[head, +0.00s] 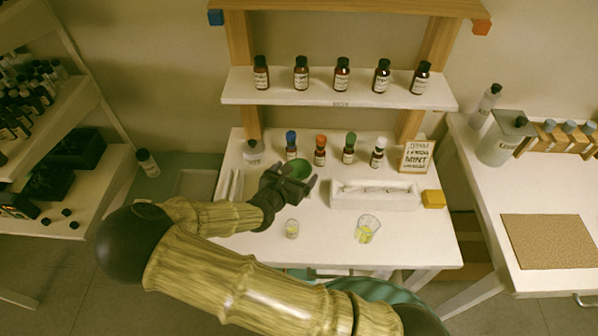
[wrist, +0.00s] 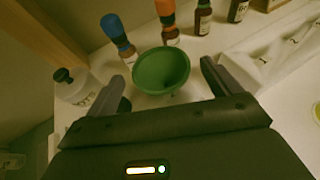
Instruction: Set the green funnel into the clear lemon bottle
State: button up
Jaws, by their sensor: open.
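The green funnel (head: 296,168) is on the white table, its wide mouth facing up, just beyond my gripper (head: 297,176). In the wrist view the funnel (wrist: 162,70) shows between the two spread fingers of my gripper (wrist: 163,75), with a gap on each side. My gripper is open and empty. The funnel's stem is hidden. A clear bottle with a dark cap (wrist: 74,84) stands left of the funnel; it also shows at the table's back left in the head view (head: 252,154). Its label is too blurred to tell whether it is the lemon bottle.
Brown bottles with blue (head: 291,140), orange (head: 320,148), green (head: 349,148) and white (head: 378,151) tops stand behind the funnel. A white tray (head: 375,203) and yellow block (head: 433,199) are to the right.

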aim_at(302, 166)
jog(key=p+x, duration=0.1)
jog(key=x, duration=0.4)
jog(key=shift+d, duration=0.1)
dwell(0.3)
dwell(0.4)
jog(key=c, duration=1)
